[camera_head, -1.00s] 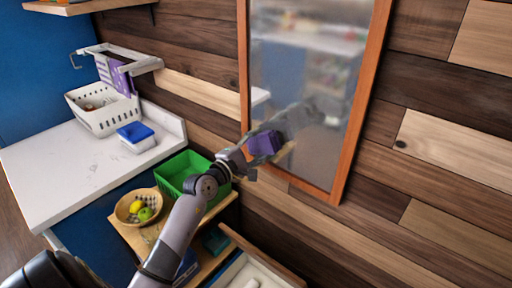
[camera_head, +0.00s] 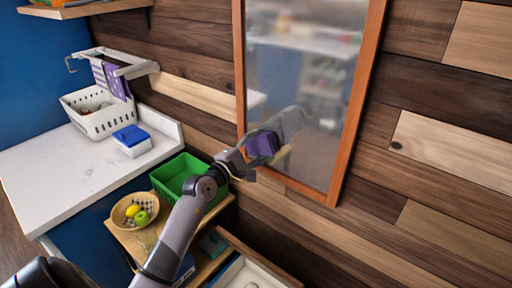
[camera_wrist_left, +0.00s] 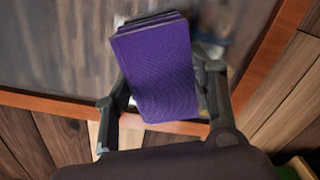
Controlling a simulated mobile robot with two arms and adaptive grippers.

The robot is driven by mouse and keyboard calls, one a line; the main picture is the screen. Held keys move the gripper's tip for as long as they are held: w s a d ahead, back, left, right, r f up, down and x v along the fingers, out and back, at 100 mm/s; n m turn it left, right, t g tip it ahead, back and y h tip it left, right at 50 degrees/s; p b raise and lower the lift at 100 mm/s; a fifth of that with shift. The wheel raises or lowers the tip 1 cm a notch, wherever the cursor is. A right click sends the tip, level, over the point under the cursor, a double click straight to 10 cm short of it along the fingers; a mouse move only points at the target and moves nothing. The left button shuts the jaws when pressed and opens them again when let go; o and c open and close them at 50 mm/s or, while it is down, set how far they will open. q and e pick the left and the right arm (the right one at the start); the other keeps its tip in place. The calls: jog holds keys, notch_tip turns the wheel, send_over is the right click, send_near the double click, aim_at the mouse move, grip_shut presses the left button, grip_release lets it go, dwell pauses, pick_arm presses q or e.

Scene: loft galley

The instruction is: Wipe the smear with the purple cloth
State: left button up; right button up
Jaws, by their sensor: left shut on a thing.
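The purple cloth (camera_head: 262,145) is a folded pad in my left gripper (camera_head: 250,150), in front of the lower left part of a wood-framed mirror (camera_head: 310,75). In the left wrist view the cloth (camera_wrist_left: 155,75) fills the space between the two fingers of the left gripper (camera_wrist_left: 168,85), which is shut on it. The reflection of the arm and cloth lies close beside the cloth; I cannot tell whether it touches the glass. The mirror looks hazy, and I cannot pick out a distinct smear. My right gripper is not in view.
A green bin (camera_head: 180,175) and a fruit bowl (camera_head: 134,210) stand on a wooden shelf unit below the arm. A white counter (camera_head: 70,175) at left holds a white basket (camera_head: 95,115) and a blue-lidded box (camera_head: 132,140). A patterned purple cloth (camera_head: 115,82) hangs on a rack.

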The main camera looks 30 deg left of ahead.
aim_at(269, 151)
pick_arm(q)
jog(key=shift+w, duration=0.5)
jog(key=shift+d+r, duration=0.1)
jog(key=shift+d, duration=0.05)
jog(key=shift+s+d+p, duration=0.15)
jog(key=shift+d+p, duration=0.7)
jog(key=shift+d, duration=0.1)
jog(key=shift+d+p, duration=0.55)
jog(key=shift+d, duration=0.45)
jog(key=shift+a+b, duration=0.45)
jog(key=shift+a, duration=0.25)
jog(key=shift+a+b, duration=0.7)
jog(key=shift+a, duration=0.65)
jog(key=shift+r, duration=0.1)
